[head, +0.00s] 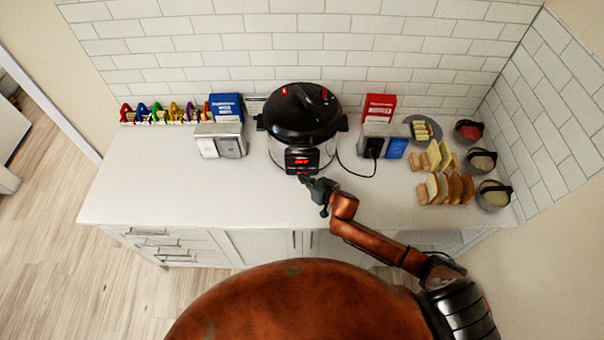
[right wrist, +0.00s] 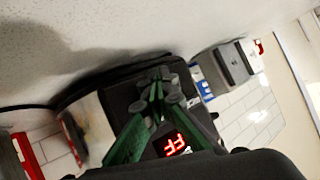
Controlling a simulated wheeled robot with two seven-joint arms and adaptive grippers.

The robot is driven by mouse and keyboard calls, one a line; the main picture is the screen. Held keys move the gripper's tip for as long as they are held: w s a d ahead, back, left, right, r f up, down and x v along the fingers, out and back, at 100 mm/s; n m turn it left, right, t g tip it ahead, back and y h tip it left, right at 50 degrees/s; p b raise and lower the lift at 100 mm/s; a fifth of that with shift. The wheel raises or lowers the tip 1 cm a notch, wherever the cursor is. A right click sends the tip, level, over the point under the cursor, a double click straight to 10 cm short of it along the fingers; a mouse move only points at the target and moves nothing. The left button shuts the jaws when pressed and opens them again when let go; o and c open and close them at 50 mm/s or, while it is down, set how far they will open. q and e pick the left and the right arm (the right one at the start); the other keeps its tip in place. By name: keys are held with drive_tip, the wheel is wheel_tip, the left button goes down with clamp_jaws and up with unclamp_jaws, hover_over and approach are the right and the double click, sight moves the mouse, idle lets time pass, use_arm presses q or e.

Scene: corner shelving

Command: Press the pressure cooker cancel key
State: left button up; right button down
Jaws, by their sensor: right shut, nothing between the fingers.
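The pressure cooker (head: 304,118), black-lidded with a silver body, stands upright at the back middle of the white counter. Its dark front panel (head: 301,161) has a lit red display; the display also shows large in the right wrist view (right wrist: 174,144). The cancel key is too small to make out. My right gripper (head: 305,180) is shut and empty, just in front of the panel's lower edge. In the right wrist view its green fingers (right wrist: 160,75) come together against the dark panel; I cannot tell whether they touch it. My left gripper is not in view.
A toaster (head: 221,140) and blue box (head: 226,107) stand left of the cooker. A red box (head: 379,107), another toaster (head: 384,141) and a black cord (head: 357,176) are to the right. Bread slices (head: 446,188) and bowls (head: 493,195) fill the right end. The counter's front left is clear.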

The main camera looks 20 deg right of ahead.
drive_tip(key=shift+s+a+p, duration=0.2)
drive_tip(key=shift+s+p, duration=0.2)
drive_tip(key=shift+s, duration=0.3)
drive_tip(key=shift+s, duration=0.1)
drive_tip(key=shift+s+a, duration=0.1)
drive_tip(key=shift+s, duration=0.15)
drive_tip(key=shift+s+a+p, duration=0.2)
drive_tip(key=shift+s+p, duration=0.1)
drive_tip(key=shift+s, duration=0.4)
drive_tip(key=shift+s+a+p, duration=0.2)
drive_tip(key=shift+s+p, duration=0.15)
drive_tip(key=shift+s, duration=0.35)
drive_tip(key=shift+s+a+p, duration=0.2)
drive_tip(key=shift+s+p, duration=0.1)
drive_tip(key=shift+s, duration=0.4)
